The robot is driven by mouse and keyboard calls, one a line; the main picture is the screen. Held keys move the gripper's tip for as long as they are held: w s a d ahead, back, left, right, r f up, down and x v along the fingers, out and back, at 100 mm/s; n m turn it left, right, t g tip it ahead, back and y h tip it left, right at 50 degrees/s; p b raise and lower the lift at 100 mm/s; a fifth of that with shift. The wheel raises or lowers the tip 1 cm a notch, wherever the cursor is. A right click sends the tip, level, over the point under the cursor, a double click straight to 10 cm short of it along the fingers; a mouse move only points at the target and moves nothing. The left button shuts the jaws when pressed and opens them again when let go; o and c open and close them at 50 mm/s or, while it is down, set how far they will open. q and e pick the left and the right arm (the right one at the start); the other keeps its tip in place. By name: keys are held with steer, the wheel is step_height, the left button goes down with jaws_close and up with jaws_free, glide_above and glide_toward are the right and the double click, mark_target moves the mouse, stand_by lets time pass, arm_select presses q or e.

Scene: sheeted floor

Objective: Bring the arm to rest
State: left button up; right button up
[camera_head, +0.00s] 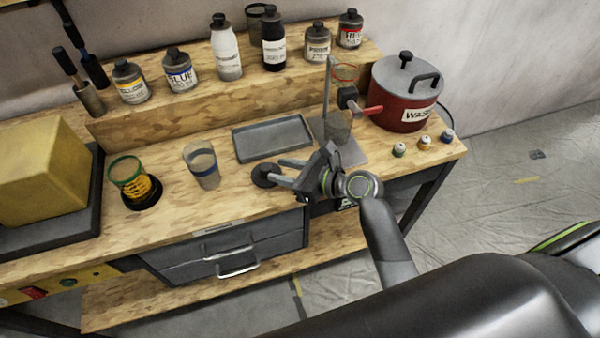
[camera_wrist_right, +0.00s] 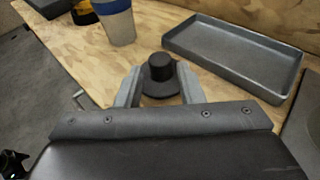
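My right gripper (camera_head: 279,171) reaches in over the front edge of the wooden bench (camera_head: 225,224), with its fingers pointing left. The two fingers are apart. In the right wrist view the gripper (camera_wrist_right: 159,75) has a small black knob-like piece with a wide round base (camera_wrist_right: 161,70) between and just beyond its fingertips. Gaps show on both sides of the knob, so it does not look gripped. The black piece also shows in the head view (camera_head: 264,175), standing on the bench. My left gripper is not in view.
A grey tray (camera_head: 272,138) lies behind the gripper. A cup (camera_head: 203,168) and a green-rimmed beaker (camera_head: 128,177) stand to its left. A red pot (camera_head: 402,93), a stand with a red clamp (camera_head: 348,99) and small vials (camera_head: 424,142) are right. Bottles line the shelf (camera_head: 180,112).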

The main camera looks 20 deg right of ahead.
steer(key=shift+v, duration=2.4)
